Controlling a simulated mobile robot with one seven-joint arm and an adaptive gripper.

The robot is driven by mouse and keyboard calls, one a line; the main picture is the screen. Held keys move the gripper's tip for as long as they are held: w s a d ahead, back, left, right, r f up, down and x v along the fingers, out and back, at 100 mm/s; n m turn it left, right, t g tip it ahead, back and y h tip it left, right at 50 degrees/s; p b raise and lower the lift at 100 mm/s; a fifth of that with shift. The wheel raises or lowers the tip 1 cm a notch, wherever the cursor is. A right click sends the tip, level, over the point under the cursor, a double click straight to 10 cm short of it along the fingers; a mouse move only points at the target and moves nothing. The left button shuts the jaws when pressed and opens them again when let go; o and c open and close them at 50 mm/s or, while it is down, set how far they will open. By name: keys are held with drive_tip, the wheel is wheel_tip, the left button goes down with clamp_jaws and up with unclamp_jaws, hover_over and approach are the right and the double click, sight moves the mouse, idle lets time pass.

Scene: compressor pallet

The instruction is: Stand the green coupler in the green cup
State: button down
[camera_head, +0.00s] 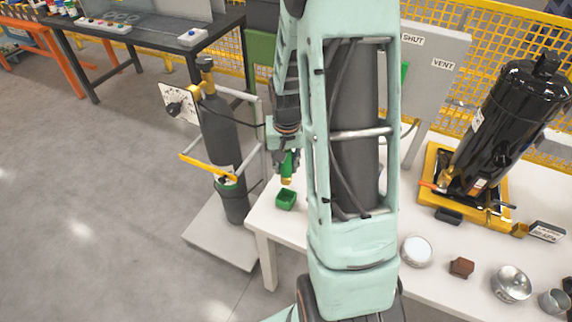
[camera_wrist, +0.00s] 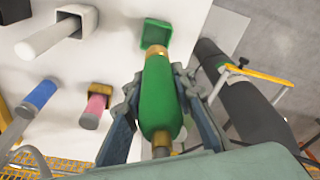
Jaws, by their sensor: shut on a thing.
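The green coupler (camera_wrist: 161,97) has a brass tip and is held between the two fingers of my gripper (camera_wrist: 159,78), which is shut on it. In the head view the coupler (camera_head: 287,164) hangs about upright below my gripper (camera_head: 288,152), brass tip down. The green cup (camera_head: 286,200) is a small square open box near the left end of the white table. The coupler's tip is just above the cup, with a small gap visible in the head view. In the wrist view the tip overlaps the cup (camera_wrist: 157,27), and the cup's inside is partly hidden.
A grey gas bottle (camera_head: 222,140) stands just left of the table (camera_head: 262,222). My arm hides the table's middle.

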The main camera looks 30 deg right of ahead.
drive_tip(key=shift+f+b, duration=3.95)
drive_tip(key=shift+f, duration=0.9)
drive_tip(key=shift+f+b, duration=0.5)
drive_tip(key=shift+f, duration=0.05)
drive_tip(key=c, duration=1.5)
unclamp_jaws()
drive_tip(key=shift+c, duration=0.2)
drive_tip(key=r, duration=0.4)
drive_tip(key=s+r, duration=0.1)
drive_tip(key=r, duration=0.7)
drive_tip(key=shift+s+a, duration=0.35)
